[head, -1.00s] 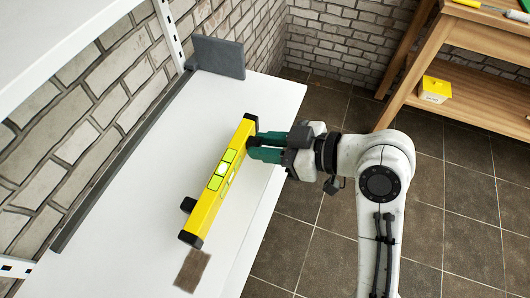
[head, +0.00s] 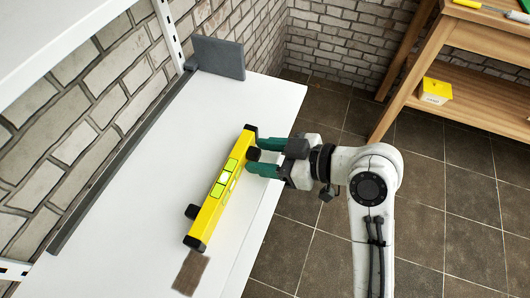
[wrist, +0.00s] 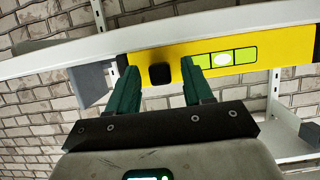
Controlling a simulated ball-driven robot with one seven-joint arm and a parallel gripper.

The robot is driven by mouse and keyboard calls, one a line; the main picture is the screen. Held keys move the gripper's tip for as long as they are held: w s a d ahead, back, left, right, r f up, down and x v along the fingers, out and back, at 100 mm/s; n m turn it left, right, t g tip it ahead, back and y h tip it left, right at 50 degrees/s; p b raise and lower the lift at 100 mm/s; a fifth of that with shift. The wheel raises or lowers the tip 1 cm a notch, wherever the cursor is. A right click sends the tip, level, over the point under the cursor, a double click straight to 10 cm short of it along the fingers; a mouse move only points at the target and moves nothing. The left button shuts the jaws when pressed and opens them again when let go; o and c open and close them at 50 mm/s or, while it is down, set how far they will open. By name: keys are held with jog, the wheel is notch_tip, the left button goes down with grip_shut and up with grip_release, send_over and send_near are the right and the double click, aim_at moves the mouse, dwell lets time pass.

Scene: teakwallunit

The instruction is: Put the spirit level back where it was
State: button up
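The spirit level (head: 208,215) is a long yellow bar with black end caps and green vial windows. It lies slantwise on the white worktop (head: 140,160), near its right edge. Two black knobs stick out from it, one on each long side. My gripper (head: 254,154) is open at the level's far end, with one green finger on each side of the near knob (head: 253,155). In the wrist view, the knob (wrist: 159,73) sits between the spread fingertips with gaps on both sides. The level's yellow face (wrist: 280,50) runs behind them.
A brown patch (head: 190,273) lies just beyond the level's near end. A dark grey block (head: 217,58) stands at the worktop's far end, and a dark rail (head: 120,160) runs along the brick wall. A wooden bench with a yellow box (head: 435,91) stands at right.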

jog(key=shift+r, duration=0.2)
jog(key=p+v, duration=0.1)
jog(key=v, duration=1.1)
jog(key=shift+f, duration=0.15)
jog(key=s+d+f+m+h, duration=0.4)
jog(key=f+m, duration=0.1)
jog(key=f, duration=0.3)
jog(key=s+d+f+m+h, duration=0.3)
jog(key=s+d+f+m, duration=0.1)
jog(key=f, duration=0.4)
jog(key=s+d+f+m+g+h, duration=0.3)
jog(key=s+d+f+m+h, duration=0.2)
jog(key=s+d, duration=0.4)
jog(key=shift+s+d+f+g+h, duration=0.3)
jog(key=shift+s+d+f+h, duration=0.1)
jog(key=shift+s+f, duration=0.4)
